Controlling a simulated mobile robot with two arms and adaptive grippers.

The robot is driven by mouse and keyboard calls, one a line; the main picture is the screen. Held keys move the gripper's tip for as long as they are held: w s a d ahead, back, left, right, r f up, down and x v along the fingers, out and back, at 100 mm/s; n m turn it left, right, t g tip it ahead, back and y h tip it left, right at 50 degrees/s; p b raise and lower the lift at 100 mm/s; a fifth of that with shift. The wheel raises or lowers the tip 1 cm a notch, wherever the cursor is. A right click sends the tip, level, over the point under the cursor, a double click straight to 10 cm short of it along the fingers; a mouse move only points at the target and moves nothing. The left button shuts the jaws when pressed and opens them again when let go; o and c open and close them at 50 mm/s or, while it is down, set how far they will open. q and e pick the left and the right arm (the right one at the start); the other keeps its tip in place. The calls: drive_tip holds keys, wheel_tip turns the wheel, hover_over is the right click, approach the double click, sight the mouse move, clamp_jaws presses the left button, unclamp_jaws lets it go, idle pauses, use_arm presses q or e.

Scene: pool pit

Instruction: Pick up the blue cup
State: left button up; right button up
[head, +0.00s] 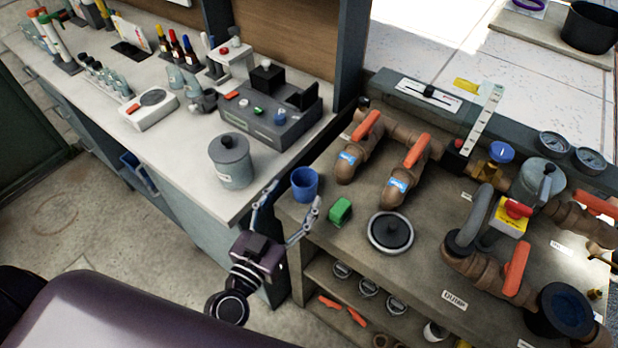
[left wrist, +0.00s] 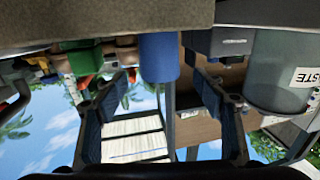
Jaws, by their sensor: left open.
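The blue cup (head: 304,183) stands upright at the near left corner of the pipework bench (head: 340,250). My left gripper (head: 296,197) is open at the near side of the cup, its two fingers spread and pointing toward it. In the left wrist view, which looks upside down, the blue cup (left wrist: 158,57) appears centred ahead between the open fingers of my left gripper (left wrist: 160,85). I cannot tell whether the fingers reach past the cup's near wall; no grip shows. My right gripper is not in view.
Brown pipes with orange handles (head: 367,125) stand behind. A grey lidded waste canister (head: 231,160) stands on the white counter (head: 185,150) to the left.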

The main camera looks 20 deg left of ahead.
sight(299, 191)
use_arm(q)
drive_tip(key=shift+w+d, duration=0.2)
drive_tip(key=shift+w, duration=0.8)
drive_tip(key=w, duration=0.2)
drive_tip(key=w+f, duration=0.1)
drive_tip(key=w, duration=0.1)
drive_tip(key=shift+d+p, duration=0.25)
drive_tip(key=shift+p, duration=0.15)
drive_tip(key=shift+r, duration=0.1)
drive_tip(key=shift+s, duration=0.1)
drive_tip(key=c, duration=1.1)
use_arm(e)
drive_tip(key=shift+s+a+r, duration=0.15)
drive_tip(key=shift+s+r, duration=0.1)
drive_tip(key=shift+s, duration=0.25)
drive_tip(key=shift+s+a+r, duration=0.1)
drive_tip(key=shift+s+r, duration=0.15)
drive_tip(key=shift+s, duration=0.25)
